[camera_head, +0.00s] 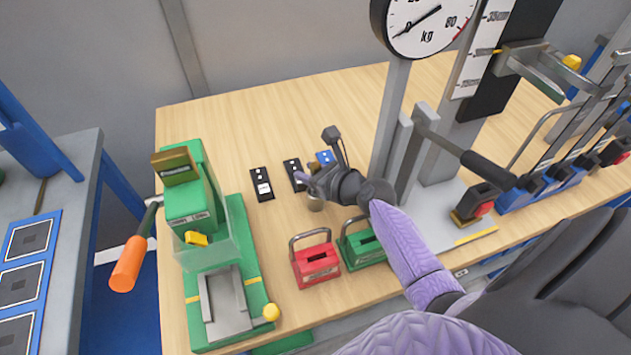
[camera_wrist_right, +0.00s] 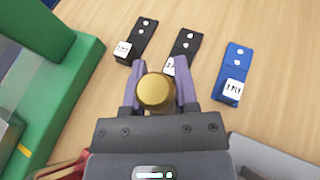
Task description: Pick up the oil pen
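A small round object with a gold end (camera_wrist_right: 155,90), which I take to be the oil pen, sits between the two purple fingers of my right gripper (camera_wrist_right: 160,75). The fingers look close to its sides, but I cannot tell whether they press on it. In the head view my right gripper (camera_head: 303,178) is above the table, with a small metallic cylinder (camera_head: 315,203) just below it, partly hidden by the gripper. My left gripper is not in view.
Two black straps (camera_head: 261,184) (camera_head: 294,174) and a blue one (camera_head: 325,157) lie beyond the gripper. A red box (camera_head: 316,264) and a green box (camera_head: 362,246) with handles stand in front. A green machine (camera_head: 190,200) is left; a dial scale (camera_head: 427,22) rises right.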

